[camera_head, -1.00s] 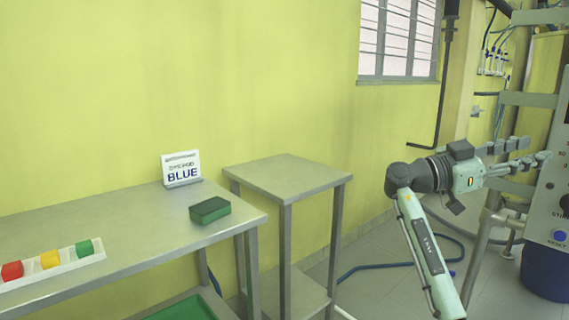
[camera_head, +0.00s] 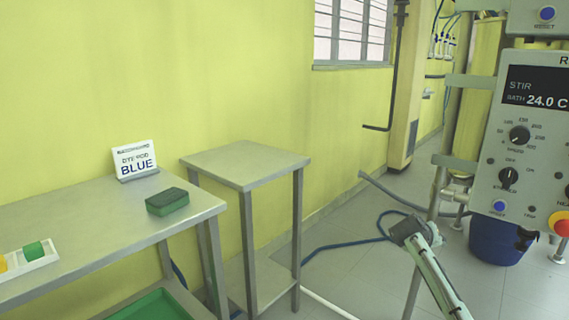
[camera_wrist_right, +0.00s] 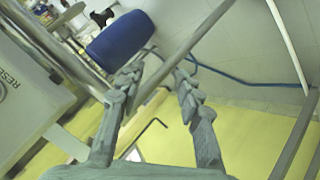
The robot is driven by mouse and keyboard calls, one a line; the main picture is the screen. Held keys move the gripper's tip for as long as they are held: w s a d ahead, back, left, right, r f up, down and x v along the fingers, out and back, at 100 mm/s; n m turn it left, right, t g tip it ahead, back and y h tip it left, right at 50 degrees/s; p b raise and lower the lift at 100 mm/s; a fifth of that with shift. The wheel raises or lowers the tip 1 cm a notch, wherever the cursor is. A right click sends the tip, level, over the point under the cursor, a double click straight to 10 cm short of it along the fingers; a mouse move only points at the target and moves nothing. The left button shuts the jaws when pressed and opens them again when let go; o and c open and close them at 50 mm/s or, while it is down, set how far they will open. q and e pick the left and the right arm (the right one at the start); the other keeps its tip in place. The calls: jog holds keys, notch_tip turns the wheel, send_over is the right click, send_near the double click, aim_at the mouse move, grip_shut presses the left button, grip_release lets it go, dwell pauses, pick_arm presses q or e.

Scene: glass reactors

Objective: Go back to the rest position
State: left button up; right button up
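In the right wrist view my right gripper (camera_wrist_right: 158,76) is open. Its two fingers are apart and nothing is held between them. A grey bar crosses the picture between the fingers; I cannot tell how far beyond them it lies. My left arm and gripper are not in view.
The control panel (camera_head: 540,150) and frame post (camera_head: 437,195) stand at the right, near my arm. A blue drum (camera_head: 497,241) stands below. Blue hose lies on the floor.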

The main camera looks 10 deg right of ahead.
jog(key=w+a+f+n+t+y, duration=0.1)
jog(key=w+a+f+n+y, duration=0.3)
jog(key=a, duration=0.4)
jog(key=s+a+f+y, duration=0.2)
jog(key=s+a+f, duration=0.3)
jog(key=s+f, duration=0.65)
jog(key=s+a+f+g, duration=0.1)
jog(key=s+a+f, duration=0.2)
jog(key=s, duration=0.7)
jog(key=s+a+f+g+y, duration=0.1)
jog(key=s+a+f, duration=0.2)
jog(key=s, duration=0.7)
jog(key=s+a+f+g, duration=0.1)
jog(key=s+a+f, duration=0.2)
jog(key=s, duration=0.6)
jog(key=shift+s+a+f+n+g+y, duration=0.3)
jog(key=shift+s+f+n+g, duration=0.1)
